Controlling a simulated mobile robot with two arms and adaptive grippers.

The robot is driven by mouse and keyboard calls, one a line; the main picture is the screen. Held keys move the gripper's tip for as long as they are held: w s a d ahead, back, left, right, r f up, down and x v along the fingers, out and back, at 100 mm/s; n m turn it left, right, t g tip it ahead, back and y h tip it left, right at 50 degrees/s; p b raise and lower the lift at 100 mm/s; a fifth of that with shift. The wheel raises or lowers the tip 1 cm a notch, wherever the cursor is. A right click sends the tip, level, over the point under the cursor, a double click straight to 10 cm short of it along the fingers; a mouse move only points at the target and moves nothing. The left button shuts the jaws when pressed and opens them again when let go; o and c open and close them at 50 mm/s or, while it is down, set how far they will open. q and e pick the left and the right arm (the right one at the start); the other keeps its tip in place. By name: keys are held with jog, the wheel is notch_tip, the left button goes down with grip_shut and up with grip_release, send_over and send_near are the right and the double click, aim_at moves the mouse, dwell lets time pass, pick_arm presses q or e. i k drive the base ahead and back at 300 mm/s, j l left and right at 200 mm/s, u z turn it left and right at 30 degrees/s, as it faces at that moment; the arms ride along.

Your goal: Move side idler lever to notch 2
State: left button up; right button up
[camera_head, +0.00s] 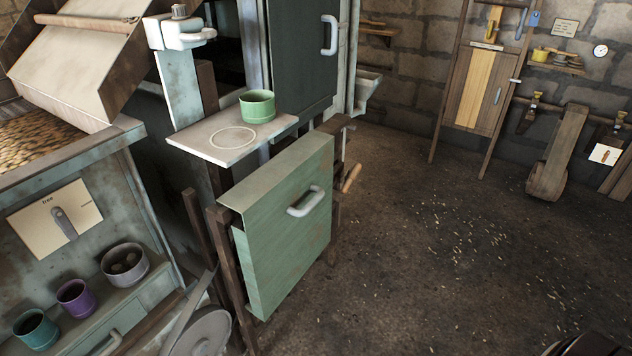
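Neither of my grippers can be made out in the head view. I cannot tell for sure which part is the side idler lever, and I see no numbered notches. A short grey lever (64,224) sits on a cream label plate (35,236) on the machine's front at the left. It leans slightly to the upper left, toward the plate's small lettering. A grey bar (187,309) slants beside a round grey wheel (204,334) at the bottom. A wooden handle (351,178) sticks out behind the green panel.
A green panel (275,240) with a white handle stands mid-view. A green cup (257,106) stands on a pale shelf (200,147). The floor (440,260) at right is open.

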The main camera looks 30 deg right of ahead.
aim_at(338, 196)
jog(key=z, duration=1)
jog(key=i+l+z, duration=0.1)
